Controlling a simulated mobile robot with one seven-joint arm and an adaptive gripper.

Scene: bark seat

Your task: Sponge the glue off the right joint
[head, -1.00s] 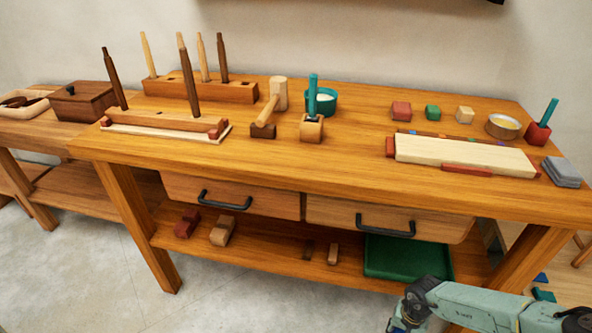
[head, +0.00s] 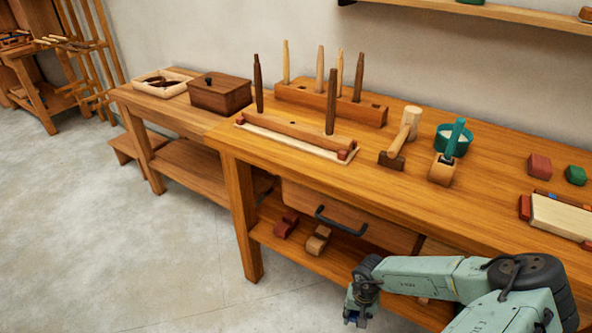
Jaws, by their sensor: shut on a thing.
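A wooden rail (head: 290,131) lies on a pale board (head: 262,133) on the bench, with a small red block at each end. One dark leg (head: 331,103) stands upright in its right part, at the right joint. Another dark leg (head: 258,84) stands at the left. Glue is too small to make out. My gripper (head: 354,314) is low in front of the bench, well away from the joint. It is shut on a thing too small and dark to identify. No sponge can be made out.
A mallet (head: 402,137), a block with a teal-handled tool (head: 443,168) and a teal pot (head: 464,142) stand right of the rail. A lidded box (head: 220,95) stands left. Behind is a block with several upright legs (head: 330,102). The floor at left is clear.

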